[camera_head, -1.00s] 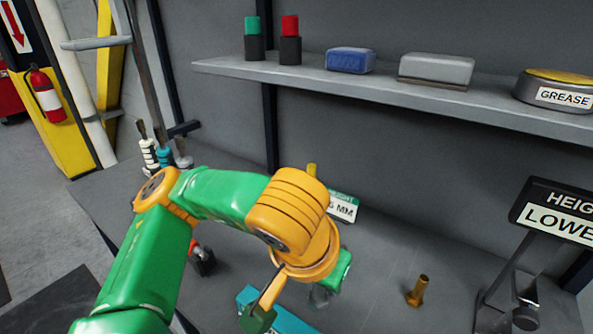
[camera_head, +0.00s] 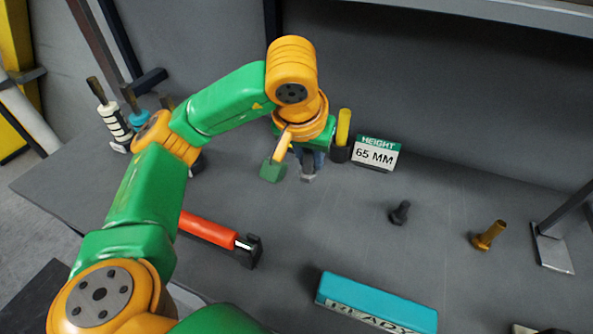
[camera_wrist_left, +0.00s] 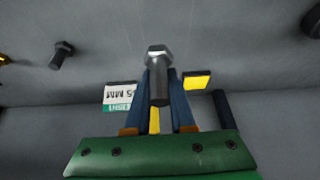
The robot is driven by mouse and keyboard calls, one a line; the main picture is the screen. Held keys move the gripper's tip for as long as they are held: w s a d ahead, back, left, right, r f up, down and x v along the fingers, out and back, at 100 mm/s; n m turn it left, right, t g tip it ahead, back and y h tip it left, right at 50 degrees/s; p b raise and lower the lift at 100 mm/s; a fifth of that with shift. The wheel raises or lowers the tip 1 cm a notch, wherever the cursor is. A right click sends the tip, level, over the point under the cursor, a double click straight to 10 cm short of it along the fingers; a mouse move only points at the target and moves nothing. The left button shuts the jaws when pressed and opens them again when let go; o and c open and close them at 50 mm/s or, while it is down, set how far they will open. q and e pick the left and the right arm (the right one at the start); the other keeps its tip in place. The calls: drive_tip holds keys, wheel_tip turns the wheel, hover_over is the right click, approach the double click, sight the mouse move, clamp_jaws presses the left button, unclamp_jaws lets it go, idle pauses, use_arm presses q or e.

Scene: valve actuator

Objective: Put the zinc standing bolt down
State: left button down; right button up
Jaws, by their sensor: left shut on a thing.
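My left gripper (camera_head: 309,160) has its blue fingers shut on the zinc bolt (camera_head: 308,174), left of the 65 MM height sign (camera_head: 375,155). In the left wrist view, the silver bolt (camera_wrist_left: 158,62) sits between the fingers (camera_wrist_left: 158,100), its hex head beyond the fingertips. In the head view the head is low, near the bench top (camera_head: 330,225); I cannot tell whether it touches. The gripper and arm hide part of the shank. My right gripper is not in view.
A yellow-topped black holder (camera_head: 341,145) stands close right of the gripper. A dark bolt (camera_head: 400,212) and a brass bolt (camera_head: 487,237) stand farther right. A red-handled tool (camera_head: 208,229) lies at front left, and a teal READY block (camera_head: 375,298) at the front.

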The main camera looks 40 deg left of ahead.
use_arm(q)
hover_over(298, 185)
wheel_tip(298, 185, down, 5)
drive_tip(key=shift+s+d+f, duration=0.1)
drive_tip(key=shift+f, duration=0.05)
drive_tip(key=shift+w+f, duration=0.2)
drive_tip(key=shift+f, duration=1.65)
drive_tip(key=shift+b, duration=0.3)
drive_tip(key=shift+f, duration=0.2)
drive_tip(key=c, duration=0.8)
unclamp_jaws()
drive_tip(key=shift+r, duration=0.1)
drive_tip(key=shift+o, duration=0.2)
